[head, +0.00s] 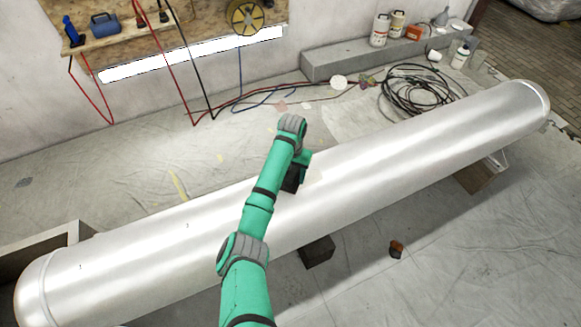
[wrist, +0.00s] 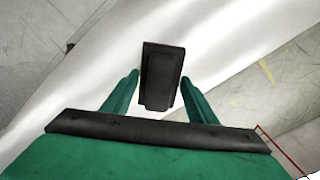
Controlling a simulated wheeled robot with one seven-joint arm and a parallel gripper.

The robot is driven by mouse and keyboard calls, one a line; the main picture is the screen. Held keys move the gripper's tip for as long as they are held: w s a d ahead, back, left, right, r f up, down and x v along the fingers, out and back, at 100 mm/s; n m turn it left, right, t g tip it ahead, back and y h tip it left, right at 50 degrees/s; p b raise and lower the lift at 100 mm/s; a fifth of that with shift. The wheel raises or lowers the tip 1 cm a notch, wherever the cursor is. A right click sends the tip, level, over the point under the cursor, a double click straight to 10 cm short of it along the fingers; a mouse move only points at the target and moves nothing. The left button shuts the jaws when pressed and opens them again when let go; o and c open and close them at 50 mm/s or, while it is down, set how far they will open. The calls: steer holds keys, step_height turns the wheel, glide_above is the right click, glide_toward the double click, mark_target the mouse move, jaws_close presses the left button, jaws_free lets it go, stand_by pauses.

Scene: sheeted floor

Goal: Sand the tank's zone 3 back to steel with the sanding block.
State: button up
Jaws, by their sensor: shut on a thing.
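The tank (head: 420,137) is a long silvery cylinder lying diagonally across the head view; its pale surface also fills much of the wrist view (wrist: 235,45). My gripper (head: 297,172) is over the tank's middle, partly hidden by my arm. In the wrist view my gripper (wrist: 159,78) has its green fingers on either side of the black sanding block (wrist: 161,65), shut on it. The block also shows dark against the tank in the head view (head: 290,181). Whether it touches the tank is unclear. A faint beige patch (head: 314,177) lies just right of it. Small dark marks on the tank's left are unreadable.
A small brown and dark object (head: 397,249) lies in front. Coiled black cable (head: 415,90) and a grey ledge (head: 345,62) with bottles are behind.

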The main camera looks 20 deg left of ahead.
steer(key=shift+s+r, duration=0.1)
steer(key=shift+r, duration=2.6)
